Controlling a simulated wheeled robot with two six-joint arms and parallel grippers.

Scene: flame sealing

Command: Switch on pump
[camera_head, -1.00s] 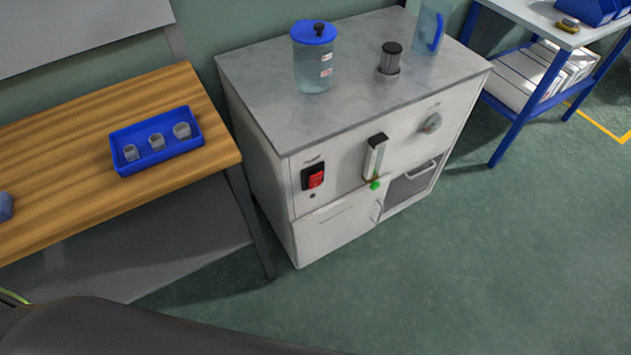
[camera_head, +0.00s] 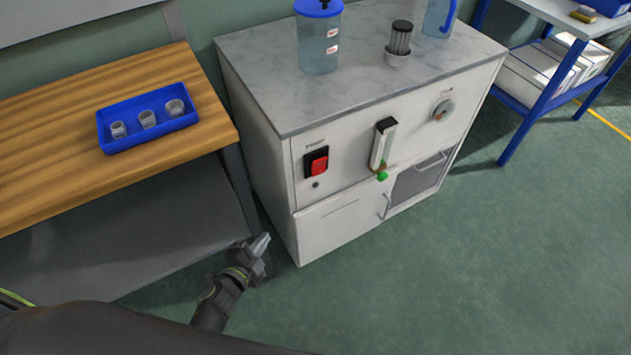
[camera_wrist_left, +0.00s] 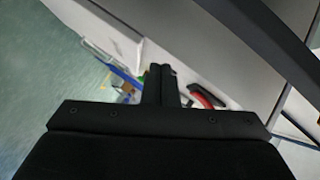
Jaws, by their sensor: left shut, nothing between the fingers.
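The pump's red power switch (camera_head: 319,165) sits in a black frame on the upper left of the white cabinet's front (camera_head: 330,222). My left gripper (camera_head: 261,243) is low in front of the cabinet's left side, below and left of the switch and apart from it. Its fingers are together and empty. In the left wrist view the shut fingers (camera_wrist_left: 161,70) point toward the cabinet, and a red curved part (camera_wrist_left: 205,95) shows just right of them; I cannot tell what it is. My right gripper is not in view.
A flow gauge with a green knob (camera_head: 382,176) and a round dial (camera_head: 443,110) are right of the switch. A lidded water jar (camera_head: 319,45) stands on top. A wooden table (camera_head: 60,190) with a blue tray (camera_head: 150,148) is at left. Floor in front is clear.

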